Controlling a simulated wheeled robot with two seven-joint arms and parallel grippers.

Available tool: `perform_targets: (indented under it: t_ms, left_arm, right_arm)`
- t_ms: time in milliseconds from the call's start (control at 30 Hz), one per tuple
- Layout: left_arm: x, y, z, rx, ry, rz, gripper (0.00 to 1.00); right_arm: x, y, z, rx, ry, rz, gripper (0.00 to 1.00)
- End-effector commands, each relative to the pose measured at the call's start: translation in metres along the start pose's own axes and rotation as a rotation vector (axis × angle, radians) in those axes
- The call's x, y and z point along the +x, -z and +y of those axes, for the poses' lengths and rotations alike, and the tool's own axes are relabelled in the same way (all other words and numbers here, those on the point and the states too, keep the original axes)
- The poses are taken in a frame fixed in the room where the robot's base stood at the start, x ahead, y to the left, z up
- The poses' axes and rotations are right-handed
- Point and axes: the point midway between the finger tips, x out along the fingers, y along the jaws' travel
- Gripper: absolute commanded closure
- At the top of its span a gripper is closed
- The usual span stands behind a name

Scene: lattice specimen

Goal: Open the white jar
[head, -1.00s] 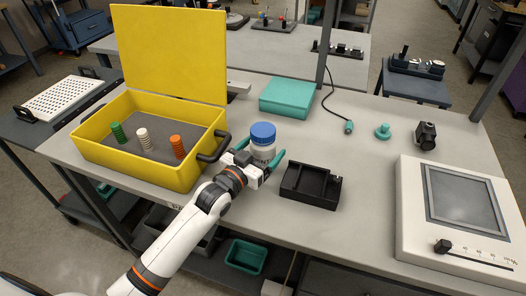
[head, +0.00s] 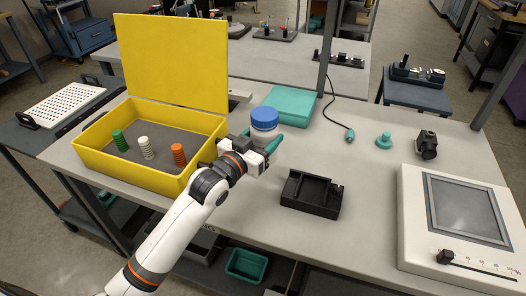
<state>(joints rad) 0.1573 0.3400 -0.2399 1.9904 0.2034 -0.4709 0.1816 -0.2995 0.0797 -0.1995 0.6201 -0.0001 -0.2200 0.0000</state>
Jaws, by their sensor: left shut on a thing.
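The white jar (head: 264,130) has a blue lid (head: 264,114) on top and stands upright at the middle of the table, just right of the yellow case. My left gripper (head: 262,143) is shut on the jar, with teal fingers around its lower body. The gripper and wrist hide the jar's base, so I cannot tell whether it touches the table. My right gripper does not show in the head view.
An open yellow case (head: 157,178) with green, white and orange coiled pieces stands at left. A black tray (head: 311,195) lies right of the gripper. A teal box (head: 293,106) is behind the jar.

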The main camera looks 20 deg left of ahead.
Motion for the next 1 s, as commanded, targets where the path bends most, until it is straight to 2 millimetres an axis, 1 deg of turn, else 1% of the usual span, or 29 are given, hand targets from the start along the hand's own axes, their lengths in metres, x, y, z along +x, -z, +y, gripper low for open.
perform_targets:
  t_ms: [33, 200, 467, 500, 733, 767, 1000]
  left_arm:
    - [0.0, -0.011, 0.0, 0.002, 0.001, -0.006, 0.67]
    - [0.0, -0.026, 0.0, 0.0, 0.0, -0.003, 0.67]
    - [0.0, -0.028, 0.001, 0.0, -0.001, -0.001, 0.67]
    - [0.0, -0.028, 0.001, 0.0, -0.001, -0.001, 0.42]
    - [0.0, -0.028, 0.0, 0.0, -0.001, -0.001, 0.8]
    - [0.0, -0.028, 0.0, 0.0, -0.001, -0.001, 0.82]
    - [0.0, -0.028, 0.0, 0.0, -0.001, -0.001, 0.82]
  right_arm:
    - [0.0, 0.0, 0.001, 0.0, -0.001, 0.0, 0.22]
    - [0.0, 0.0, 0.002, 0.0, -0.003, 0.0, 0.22]
    - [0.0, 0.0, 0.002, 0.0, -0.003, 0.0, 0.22]
    - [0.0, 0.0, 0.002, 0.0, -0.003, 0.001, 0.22]
    - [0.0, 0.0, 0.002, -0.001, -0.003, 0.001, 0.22]
    - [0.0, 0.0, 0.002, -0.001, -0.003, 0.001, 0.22]
    - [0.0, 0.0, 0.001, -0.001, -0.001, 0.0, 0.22]
